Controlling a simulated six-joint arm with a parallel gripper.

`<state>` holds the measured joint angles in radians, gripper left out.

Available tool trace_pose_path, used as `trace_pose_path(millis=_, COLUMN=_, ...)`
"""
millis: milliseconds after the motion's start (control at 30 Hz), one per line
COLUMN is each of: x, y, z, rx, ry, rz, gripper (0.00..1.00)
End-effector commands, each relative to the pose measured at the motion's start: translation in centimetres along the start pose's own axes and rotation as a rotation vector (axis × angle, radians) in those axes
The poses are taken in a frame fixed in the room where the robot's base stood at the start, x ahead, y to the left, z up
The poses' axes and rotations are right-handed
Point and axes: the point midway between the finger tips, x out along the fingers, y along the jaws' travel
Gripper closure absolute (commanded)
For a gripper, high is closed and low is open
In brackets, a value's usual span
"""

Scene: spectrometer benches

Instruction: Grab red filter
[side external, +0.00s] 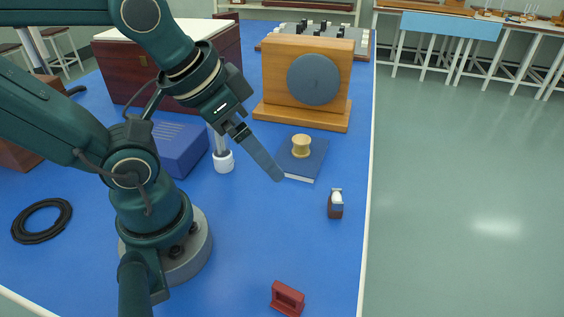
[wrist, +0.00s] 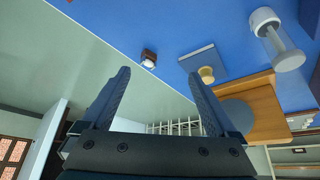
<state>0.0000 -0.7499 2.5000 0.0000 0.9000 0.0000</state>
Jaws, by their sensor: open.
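The red filter (side external: 287,298) is a small red frame with an opening, standing on the blue bench top near the bottom of the side view. In the wrist view, a small reddish bit (wrist: 69,1) at the top edge may be part of it; too little shows to be sure. My gripper (side external: 278,178) is in the air above the bench, well apart from the red filter, which lies lower in the side picture. The wrist view shows my gripper (wrist: 158,76) with its two fingers spread and nothing between them.
A small brown object with a white top (side external: 335,208) stands near the bench's right edge. A dark blue book (side external: 309,167) carries a yellow spool-like piece (side external: 301,146). Behind is a wooden stand with a grey disc (side external: 314,79). A white-based cylinder (side external: 223,162) and blue box (side external: 178,150) stand left.

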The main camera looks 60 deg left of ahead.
Motion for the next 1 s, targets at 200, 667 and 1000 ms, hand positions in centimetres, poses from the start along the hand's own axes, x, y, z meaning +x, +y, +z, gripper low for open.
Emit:
trace_pose_path(millis=200, x=0.0, y=0.0, z=0.2, rx=-0.012, ry=-0.009, rz=0.002, gripper=0.07)
trace_pose_path(millis=667, x=0.7, y=5.2, z=0.6, rx=-0.319, ry=-0.484, rz=0.198, gripper=0.07)
trace_pose_path(millis=1000, x=3.8, y=8.5, z=0.7, rx=-0.554, ry=-0.945, rz=0.283, gripper=0.07)
